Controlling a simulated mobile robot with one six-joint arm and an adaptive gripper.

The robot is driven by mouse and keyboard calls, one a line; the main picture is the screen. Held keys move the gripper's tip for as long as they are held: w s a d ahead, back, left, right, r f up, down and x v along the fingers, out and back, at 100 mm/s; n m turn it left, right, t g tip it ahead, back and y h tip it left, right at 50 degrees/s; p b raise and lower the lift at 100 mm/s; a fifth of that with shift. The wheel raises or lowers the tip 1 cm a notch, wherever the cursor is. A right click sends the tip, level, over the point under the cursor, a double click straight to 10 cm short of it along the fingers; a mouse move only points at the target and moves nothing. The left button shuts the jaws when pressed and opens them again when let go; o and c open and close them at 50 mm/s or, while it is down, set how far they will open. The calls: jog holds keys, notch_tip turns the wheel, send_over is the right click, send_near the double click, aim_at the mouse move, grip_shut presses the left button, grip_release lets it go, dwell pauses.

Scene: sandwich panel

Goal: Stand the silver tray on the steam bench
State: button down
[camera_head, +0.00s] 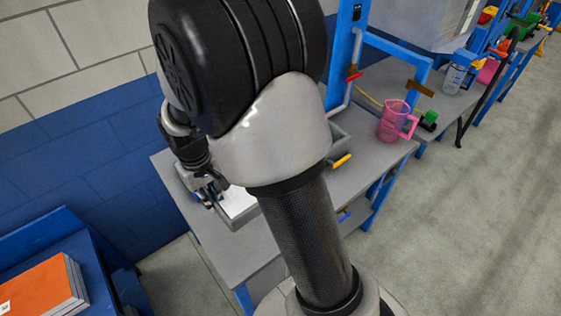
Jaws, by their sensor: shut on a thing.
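My gripper (211,196) points down at the left part of a grey-topped bench (373,160) with blue legs, which appears to be the steam bench. It is shut on the left edge of a shallow silver tray (246,217) with a pale inside. The tray is level, over or on the bench's near left end. I cannot tell whether its underside touches the bench. My own arm hides the tray's right part and the middle of the bench.
A pink jug (394,121) stands on the bench's right part. A grey box-like thing with a yellow handle (342,161) is partly hidden behind my arm. A blue frame (340,55) rises at the back. An orange-covered stack (40,292) lies on a blue rack at lower left. Floor is clear at right.

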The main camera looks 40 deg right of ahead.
notch_tip(320, 180, down, 20)
jog(key=b, duration=0.6)
jog(key=shift+a, duration=0.15)
jog(key=shift+f, duration=0.25)
jog(key=c, duration=1.7)
grip_release()
jog(key=shift+r, duration=0.1)
